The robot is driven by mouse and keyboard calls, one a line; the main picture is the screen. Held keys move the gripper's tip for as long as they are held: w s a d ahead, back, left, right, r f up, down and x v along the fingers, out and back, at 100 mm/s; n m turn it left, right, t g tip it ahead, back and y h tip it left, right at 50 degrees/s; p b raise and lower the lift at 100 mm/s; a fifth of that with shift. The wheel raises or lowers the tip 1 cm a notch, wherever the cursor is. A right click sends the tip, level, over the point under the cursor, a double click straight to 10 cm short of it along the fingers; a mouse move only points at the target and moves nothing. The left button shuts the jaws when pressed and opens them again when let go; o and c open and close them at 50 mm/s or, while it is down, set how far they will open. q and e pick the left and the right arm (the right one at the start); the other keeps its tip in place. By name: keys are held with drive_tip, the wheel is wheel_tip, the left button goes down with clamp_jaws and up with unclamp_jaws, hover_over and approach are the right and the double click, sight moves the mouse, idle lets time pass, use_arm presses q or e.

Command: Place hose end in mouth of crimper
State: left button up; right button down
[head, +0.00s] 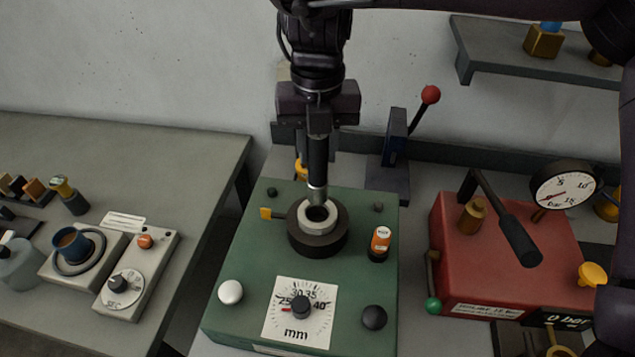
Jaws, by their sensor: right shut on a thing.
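The crimper is a green box (255,250) with a dial marked in mm. On its top is a round mouth (318,214), a dark hole in a light metal ring inside a wider black ring. My right gripper (318,128) points down above it, shut on a black hose (318,160). The hose hangs upright below the fingers. Its metal hose end (317,193) overlaps the far rim of the mouth in the picture. The hole still shows in front of it; I cannot tell whether the tip touches the rim. My left gripper is not in view.
An orange-labelled small bottle (380,243) stands on the crimper's right side. A red pump box (470,265) with a black lever and gauge (564,187) is at right. A red-knobbed lever press (395,160) stands behind. A grey side table (200,160) holds instruments at left.

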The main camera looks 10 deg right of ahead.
sight(318, 182)
wheel_tip(318, 182, down, 8)
drive_tip(key=shift+r, duration=0.25)
drive_tip(key=shift+s, duration=0.1)
drive_tip(key=c, duration=1.1)
unclamp_jaws()
drive_tip(key=shift+f, duration=0.15)
wheel_tip(318, 182, up, 12)
drive_tip(key=shift+r, duration=0.2)
drive_tip(key=shift+f, duration=0.1)
